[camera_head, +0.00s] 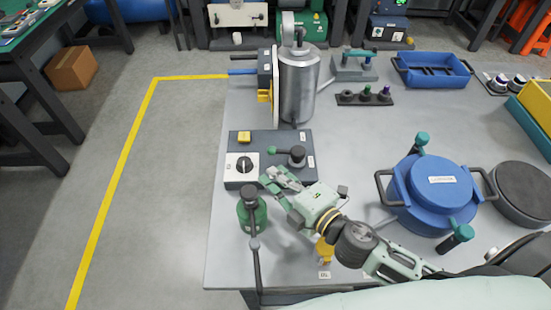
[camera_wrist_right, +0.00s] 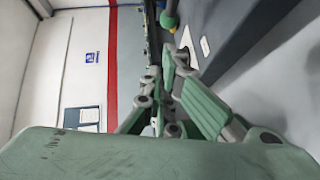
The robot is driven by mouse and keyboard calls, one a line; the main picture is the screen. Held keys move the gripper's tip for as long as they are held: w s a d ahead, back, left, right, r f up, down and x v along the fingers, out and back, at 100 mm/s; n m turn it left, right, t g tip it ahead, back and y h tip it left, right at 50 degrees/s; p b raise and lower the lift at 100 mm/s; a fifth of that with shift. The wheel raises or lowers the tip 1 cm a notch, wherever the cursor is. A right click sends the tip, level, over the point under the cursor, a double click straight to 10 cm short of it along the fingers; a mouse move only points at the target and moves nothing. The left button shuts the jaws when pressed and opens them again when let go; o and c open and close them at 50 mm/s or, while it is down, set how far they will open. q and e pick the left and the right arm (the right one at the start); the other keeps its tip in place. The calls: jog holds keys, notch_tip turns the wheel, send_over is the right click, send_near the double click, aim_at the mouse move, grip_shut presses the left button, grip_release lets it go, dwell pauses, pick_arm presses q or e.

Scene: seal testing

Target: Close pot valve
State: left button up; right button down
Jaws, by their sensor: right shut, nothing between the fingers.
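The blue pot (camera_head: 432,198) stands on the right half of the table, with a round lid and dark side handles. A green-topped valve (camera_head: 422,140) rises at its far side, and another green-and-black fitting (camera_head: 458,236) sticks out at its near side. My right gripper (camera_head: 272,178) is left of the pot, by the near edge of the control box, and is shut and empty. Its fingers also show in the wrist view (camera_wrist_right: 178,70). It is well apart from the pot's valves. My left gripper is not in view.
The control box (camera_head: 262,178) carries a black knob, a yellow button and a small green-handled lever (camera_head: 285,154). A green bottle (camera_head: 252,214) stands near the left table edge. A metal cylinder (camera_head: 298,85), blue tray (camera_head: 432,71) and dark round disc (camera_head: 524,192) surround a clear middle area.

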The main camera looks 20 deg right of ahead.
jog(key=shift+w+d+f+p, duration=0.1)
jog(key=shift+w+d+f, duration=0.1)
jog(key=shift+w, duration=0.55)
jog(key=shift+w+d+f+p, duration=0.1)
jog(key=shift+w+d+f, duration=0.1)
jog(key=shift+w, duration=0.5)
jog(key=shift+w+d+f+p, duration=0.1)
jog(key=shift+w+d, duration=0.1)
jog(key=shift+w, duration=0.55)
